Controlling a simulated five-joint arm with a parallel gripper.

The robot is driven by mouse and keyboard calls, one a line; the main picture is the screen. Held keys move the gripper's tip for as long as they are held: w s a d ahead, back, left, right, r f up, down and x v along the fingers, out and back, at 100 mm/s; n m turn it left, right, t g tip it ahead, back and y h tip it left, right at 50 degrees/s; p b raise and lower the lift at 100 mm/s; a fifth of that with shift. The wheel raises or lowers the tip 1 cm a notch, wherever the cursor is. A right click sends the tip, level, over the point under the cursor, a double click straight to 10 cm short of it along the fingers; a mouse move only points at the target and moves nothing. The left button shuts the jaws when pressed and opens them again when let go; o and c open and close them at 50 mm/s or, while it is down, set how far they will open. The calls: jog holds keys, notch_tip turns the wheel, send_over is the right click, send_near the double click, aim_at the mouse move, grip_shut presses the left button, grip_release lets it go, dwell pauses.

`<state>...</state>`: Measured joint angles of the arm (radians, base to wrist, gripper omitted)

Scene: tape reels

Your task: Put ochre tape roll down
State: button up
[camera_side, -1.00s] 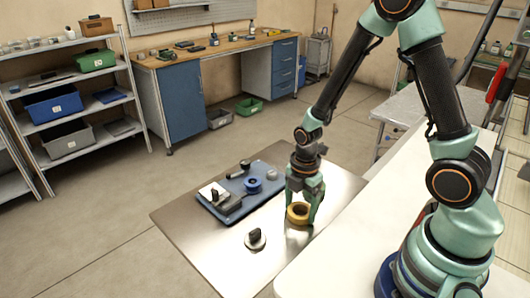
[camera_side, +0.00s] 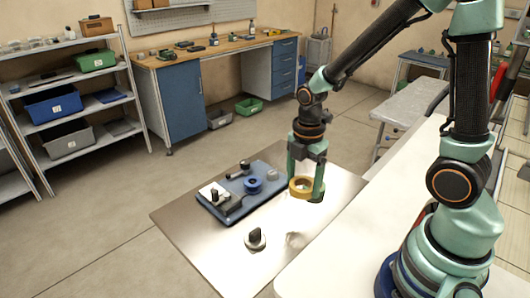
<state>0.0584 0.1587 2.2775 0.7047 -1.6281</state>
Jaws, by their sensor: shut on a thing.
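The ochre tape roll (camera_side: 301,193) is a yellow-brown ring in the side view. My gripper (camera_side: 305,190) is shut on it, with one finger on each side, and holds it above the metal table top (camera_side: 205,235). The roll seems to hang clear of the surface, near the right edge of the blue tray (camera_side: 214,206). A blue tape roll (camera_side: 253,185) lies on the tray, left of my gripper.
The tray also carries a grey block-like device (camera_side: 228,203), a black-handled piece (camera_side: 244,166) and a small grey item (camera_side: 272,175). A round base with a black knob (camera_side: 255,239) stands on the table in front. Bare metal lies around it.

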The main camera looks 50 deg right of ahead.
notch_tip(320, 180, up, 10)
jog(key=r, duration=0.1)
notch_tip(320, 180, up, 4)
send_over(272, 172)
notch_tip(272, 172, down, 20)
jog(key=shift+r, duration=0.15)
dwell(0.5)
jog(key=shift+f, duration=0.55)
jog(key=o, duration=1.2)
jog(key=shift+r, duration=0.1)
